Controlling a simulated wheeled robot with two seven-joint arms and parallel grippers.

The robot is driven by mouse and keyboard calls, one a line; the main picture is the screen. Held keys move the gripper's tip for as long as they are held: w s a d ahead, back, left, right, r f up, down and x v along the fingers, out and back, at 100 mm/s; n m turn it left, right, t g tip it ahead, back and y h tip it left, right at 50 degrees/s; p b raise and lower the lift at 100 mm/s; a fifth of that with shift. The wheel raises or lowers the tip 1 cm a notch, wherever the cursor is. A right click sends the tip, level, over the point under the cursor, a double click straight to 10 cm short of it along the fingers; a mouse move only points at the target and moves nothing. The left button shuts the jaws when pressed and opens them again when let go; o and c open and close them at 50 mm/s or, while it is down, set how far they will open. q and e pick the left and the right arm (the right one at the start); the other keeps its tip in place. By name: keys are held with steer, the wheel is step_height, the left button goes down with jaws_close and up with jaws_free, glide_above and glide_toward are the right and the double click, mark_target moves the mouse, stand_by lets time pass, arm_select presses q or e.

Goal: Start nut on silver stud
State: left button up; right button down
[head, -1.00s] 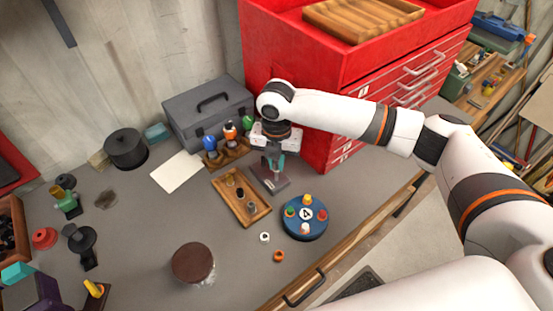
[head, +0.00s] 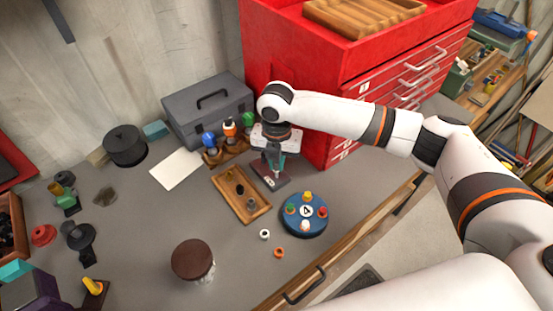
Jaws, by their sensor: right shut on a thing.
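My right gripper (head: 274,168) points down over a small dark plate (head: 272,183) with a pale label, beside the grey toolbox. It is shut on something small. The fingers and wrist hide most of what is held, so I cannot tell whether it is the nut or whether it touches a stud. A wooden tray (head: 259,213) left of the plate holds a row of small upright pieces: a brass one (head: 230,175), a black one (head: 240,189) and a silver-grey one (head: 251,203). A white ring (head: 264,234) and an orange ring (head: 279,253) lie on the bench. My left gripper is out of view.
A blue round holder (head: 306,227) marked 4 carries several coloured pieces. Coloured bulb-shaped handles (head: 229,128) stand behind the gripper by the grey toolbox (head: 208,110). A red drawer cabinet (head: 345,75) stands close behind my right arm. The bench's front middle holds a brown round thing (head: 193,260).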

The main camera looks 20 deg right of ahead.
mark_target(276, 169)
steer(key=shift+f+b, duration=0.55)
steer(key=shift+f, duration=0.9)
steer(key=m, duration=0.8)
steer(key=shift+m, duration=0.3)
steer(key=m, duration=0.7)
steer(key=shift+m, duration=0.4)
steer(key=c, duration=1.3)
jaws_free()
step_height(276, 169, up, 6)
steer(key=p, duration=0.8)
steer(key=shift+s, duration=0.1)
